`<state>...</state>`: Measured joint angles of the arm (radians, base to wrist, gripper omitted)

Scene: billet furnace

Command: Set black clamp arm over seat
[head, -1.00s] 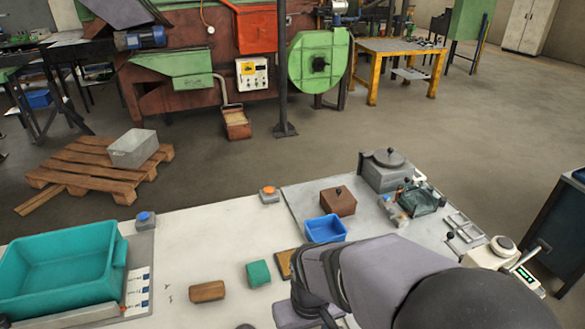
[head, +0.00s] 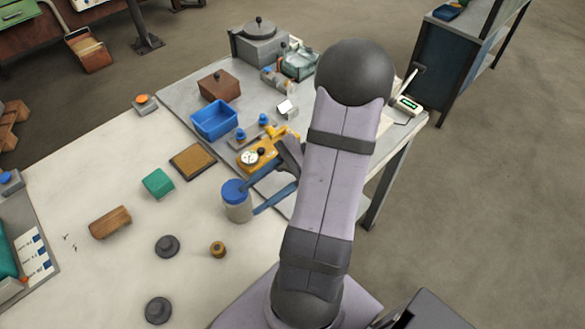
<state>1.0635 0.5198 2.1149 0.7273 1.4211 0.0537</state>
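A yellow fixture (head: 254,160) with a white dial and a small black knob (head: 261,151) sits on the grey plate, left of my arm. I cannot make out a black clamp arm or a seat for certain; my arm hides part of that area. My gripper (head: 249,200) has two blue fingers spread apart, pointing left just below the fixture. Their tips are beside a grey jar with a blue lid (head: 236,198). I cannot tell whether they touch it, and nothing is visibly clamped.
A blue bin (head: 214,120), brown lidded box (head: 219,86) and grey lidded pot (head: 260,42) stand behind. A brown pad (head: 193,161), green block (head: 158,183), wooden block (head: 110,222) and black knobbed discs (head: 167,246) lie left. The white table between them is mostly clear.

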